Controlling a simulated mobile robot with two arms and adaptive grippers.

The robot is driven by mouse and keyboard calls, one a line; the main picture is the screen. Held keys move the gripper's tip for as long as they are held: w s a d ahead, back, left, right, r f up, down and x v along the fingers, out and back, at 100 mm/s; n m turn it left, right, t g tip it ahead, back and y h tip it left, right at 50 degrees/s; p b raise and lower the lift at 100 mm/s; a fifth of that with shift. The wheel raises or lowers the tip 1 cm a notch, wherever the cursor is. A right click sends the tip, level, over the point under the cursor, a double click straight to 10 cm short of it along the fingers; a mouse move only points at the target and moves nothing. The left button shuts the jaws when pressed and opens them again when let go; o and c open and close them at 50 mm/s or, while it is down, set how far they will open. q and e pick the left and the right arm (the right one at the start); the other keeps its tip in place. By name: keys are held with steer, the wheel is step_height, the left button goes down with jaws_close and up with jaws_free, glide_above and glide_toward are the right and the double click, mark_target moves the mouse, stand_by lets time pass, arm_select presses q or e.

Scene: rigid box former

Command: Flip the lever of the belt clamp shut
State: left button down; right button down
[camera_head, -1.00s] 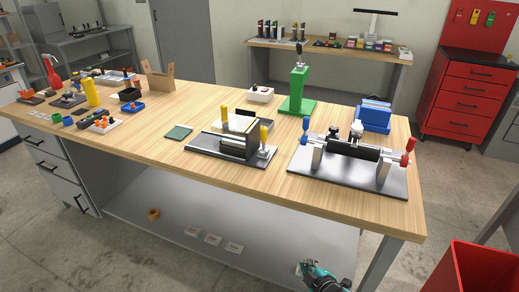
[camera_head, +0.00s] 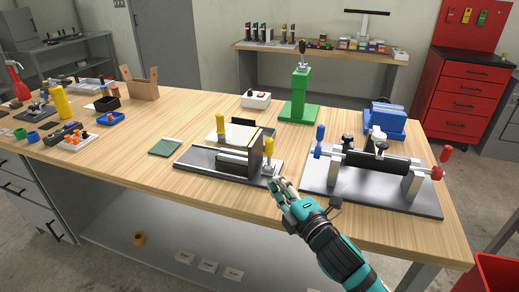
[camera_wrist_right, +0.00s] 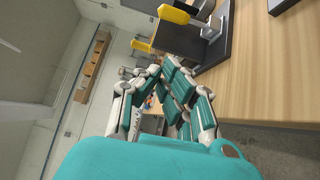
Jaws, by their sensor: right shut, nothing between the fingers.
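A dark metal fixture (camera_head: 188,158) with a grey block stands near the front edge of the bench. It has two upright yellow-handled levers, one at its left (camera_head: 221,128) and one at its right end (camera_head: 268,148). Which part is the belt clamp is not certain. My right gripper (camera_head: 283,187) is shut and empty, just in front of the right yellow lever, seemingly apart from it. The wrist view shows a yellow handle (camera_wrist_right: 174,14) above the shut fingers (camera_wrist_right: 172,78) and another yellow handle farther away (camera_wrist_right: 141,46). My left gripper is out of view.
A roller fixture (camera_head: 350,192) with blue and red handles stands close to the right of my gripper. A green press (camera_head: 298,98) and a white switch box (camera_head: 256,99) stand behind.

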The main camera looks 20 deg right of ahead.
steer(key=p, duration=0.1)
glide_toward(269, 153)
steer(key=w+a, duration=0.1)
steer(key=a, duration=0.1)
steer(key=w+a+r, duration=0.1)
steer(key=a, duration=0.1)
steer(key=w+a+r, duration=0.1)
steer(key=w+a, duration=0.1)
steer(key=shift+a+r, duration=0.1)
steer(key=shift+r, duration=0.05)
steer(key=shift+w+d, duration=0.85)
steer(key=shift+w, duration=0.05)
steer(key=shift+w+d, duration=0.35)
steer(key=shift+w, duration=0.15)
steer(key=shift+p, duration=0.35)
